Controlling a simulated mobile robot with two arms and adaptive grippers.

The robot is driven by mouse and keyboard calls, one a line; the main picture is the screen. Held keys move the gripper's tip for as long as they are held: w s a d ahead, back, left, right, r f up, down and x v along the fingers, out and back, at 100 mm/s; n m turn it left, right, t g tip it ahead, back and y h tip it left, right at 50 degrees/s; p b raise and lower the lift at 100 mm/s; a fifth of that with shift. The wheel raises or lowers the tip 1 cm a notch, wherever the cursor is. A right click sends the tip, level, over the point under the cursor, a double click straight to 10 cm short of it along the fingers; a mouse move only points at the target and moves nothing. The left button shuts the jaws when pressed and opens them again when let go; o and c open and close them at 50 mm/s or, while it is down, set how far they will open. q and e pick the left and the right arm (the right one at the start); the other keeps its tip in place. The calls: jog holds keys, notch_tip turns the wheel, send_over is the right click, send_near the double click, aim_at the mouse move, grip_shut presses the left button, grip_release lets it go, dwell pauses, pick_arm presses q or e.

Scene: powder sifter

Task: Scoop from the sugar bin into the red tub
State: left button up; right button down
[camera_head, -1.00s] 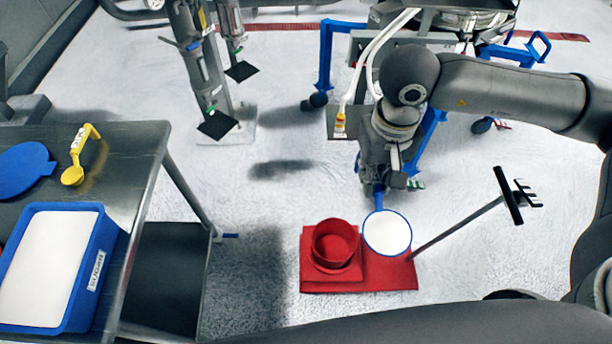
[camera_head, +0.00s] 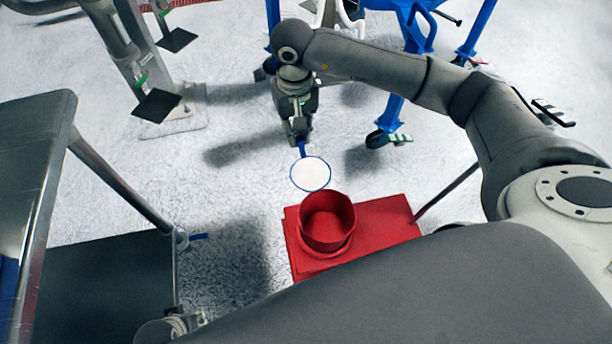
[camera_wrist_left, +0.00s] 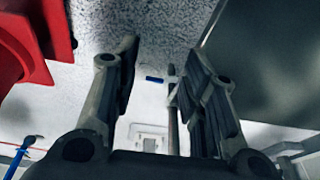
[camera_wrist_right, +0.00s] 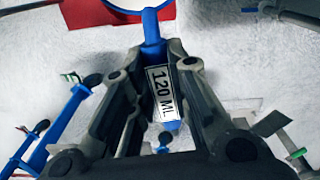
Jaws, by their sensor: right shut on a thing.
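My right gripper (camera_head: 302,138) is shut on the handle of a blue scoop (camera_wrist_right: 152,28), which is marked 120 ML. The scoop's round cup (camera_head: 311,174) looks full of level white powder. In the head view the cup shows just behind the red tub (camera_head: 327,222), a little left of its middle. The tub is upright and open, with an empty-looking red inside. My left gripper (camera_wrist_left: 158,58) is open and empty in the left wrist view. No bin labelled sugar can be made out; only a sliver of blue (camera_head: 8,280) shows at the far left edge.
The tub stands on a red base (camera_head: 385,232) on the white floor. A grey metal table (camera_head: 35,140) with a lower shelf (camera_head: 100,285) is at left. A blue wheeled frame (camera_head: 395,110) and metal stand (camera_head: 150,80) are behind. My grey arm link covers the front.

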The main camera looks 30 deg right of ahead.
pick_arm(q)
jog(key=w+d+r+t+h+b, duration=0.1)
jog(key=w+r+t+b, duration=0.3)
jog(key=b, duration=0.7)
notch_tip(320, 180, up, 4)
jog(key=shift+w+d+f+t+b, duration=0.15)
jog(key=shift+w+d+t+b, duration=0.25)
jog(key=shift+w, duration=0.55)
pick_arm(e)
jog(key=d+f+y, duration=0.1)
jog(key=d+f, duration=0.1)
jog(key=f, duration=0.8)
jog(key=w+d+f+m+y, duration=0.1)
jog(key=f, duration=0.9)
jog(key=shift+w+d, duration=0.15)
jog(key=shift+d, duration=0.2)
jog(key=shift+f, duration=0.1)
